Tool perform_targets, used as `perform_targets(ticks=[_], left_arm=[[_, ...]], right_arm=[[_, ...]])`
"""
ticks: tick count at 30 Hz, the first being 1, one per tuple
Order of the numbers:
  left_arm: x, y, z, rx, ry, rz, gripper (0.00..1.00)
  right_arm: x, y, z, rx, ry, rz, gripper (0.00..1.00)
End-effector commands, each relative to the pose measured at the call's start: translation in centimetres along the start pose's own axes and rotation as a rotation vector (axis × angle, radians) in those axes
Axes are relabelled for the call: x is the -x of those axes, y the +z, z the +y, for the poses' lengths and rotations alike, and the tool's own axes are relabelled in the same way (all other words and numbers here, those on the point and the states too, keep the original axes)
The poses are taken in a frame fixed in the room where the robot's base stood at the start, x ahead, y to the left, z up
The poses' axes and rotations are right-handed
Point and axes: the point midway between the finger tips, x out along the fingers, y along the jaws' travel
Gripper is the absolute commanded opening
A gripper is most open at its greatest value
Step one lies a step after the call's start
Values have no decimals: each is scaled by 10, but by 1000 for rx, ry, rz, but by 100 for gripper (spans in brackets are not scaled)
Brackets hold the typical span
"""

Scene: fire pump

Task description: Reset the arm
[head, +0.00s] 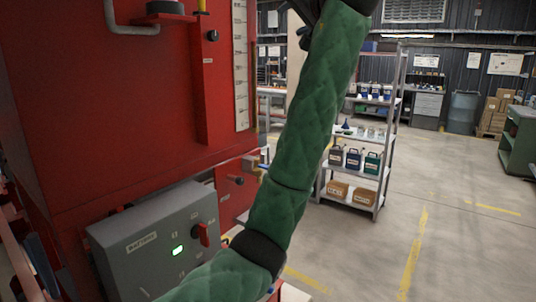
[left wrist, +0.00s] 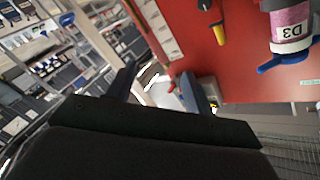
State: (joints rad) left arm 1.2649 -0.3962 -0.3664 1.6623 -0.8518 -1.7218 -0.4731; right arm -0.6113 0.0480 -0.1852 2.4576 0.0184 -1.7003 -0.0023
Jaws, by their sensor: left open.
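My left arm, in a green quilted sleeve, rises across the head view from the bottom to the top edge. Only a dark part of my left gripper may show at the top of that view. In the left wrist view my left gripper (left wrist: 158,88) is open, its two dark fingers apart with nothing between them. The red pump cabinet (head: 130,110) fills the left of the head view and also shows in the left wrist view (left wrist: 240,70). A grey battery box (head: 150,245) has a lit green light and a red switch (head: 206,234). My right gripper is out of view.
A pink container labelled D3 (left wrist: 290,25) with a blue handle is near the cabinet in the left wrist view. A yellow-handled part (left wrist: 219,33) is beside it. A metal shelf (head: 378,155) with bottles and boxes stands behind my arm. The floor to the right is clear.

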Motion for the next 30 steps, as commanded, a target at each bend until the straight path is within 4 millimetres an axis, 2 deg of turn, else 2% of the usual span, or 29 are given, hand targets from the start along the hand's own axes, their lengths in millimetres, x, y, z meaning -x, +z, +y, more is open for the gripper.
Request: perform_targets(ticks=[2, 5, 11, 14, 22, 30], left_arm=[[4, 6, -6, 84, 45, 42, 52], [3, 21, -6, 182, 114, 82, 52], [-6, 61, 12, 327, 248, 118, 52], [-13, 88, 25, 386, 312, 120, 52], [-31, 181, 77, 503, 483, 82, 52], [-36, 278, 128, 554, 607, 12, 52]], right_arm=[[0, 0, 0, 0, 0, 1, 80], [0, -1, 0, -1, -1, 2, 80], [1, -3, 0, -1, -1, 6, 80], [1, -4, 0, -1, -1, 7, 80], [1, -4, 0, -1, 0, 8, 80], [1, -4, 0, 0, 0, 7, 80]])
